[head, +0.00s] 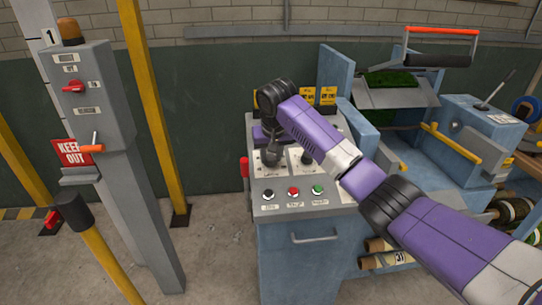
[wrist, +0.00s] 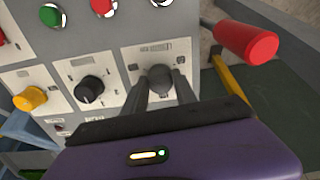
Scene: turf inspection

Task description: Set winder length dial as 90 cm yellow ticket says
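The control console (head: 300,220) stands in the middle of the head view, its sloped panel partly hidden by my arm. My gripper (head: 272,158) is down at the panel's left dial. In the wrist view its fingers (wrist: 161,88) stand on either side of a grey dial knob (wrist: 160,80); whether they press on it cannot be told. A black dial knob (wrist: 88,90) and a yellow knob (wrist: 30,98) sit beside it on white plates. Yellow tickets (head: 328,95) stand behind the panel; their text and the dial markings are too small to read.
Black, red (head: 293,191) and green buttons line the console's front. A red-handled lever (wrist: 248,38) sticks out beside the grey knob. A grey post with switches (head: 95,100) and yellow poles stand left. The blue winder machine (head: 465,125) stands right, with rolls beneath.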

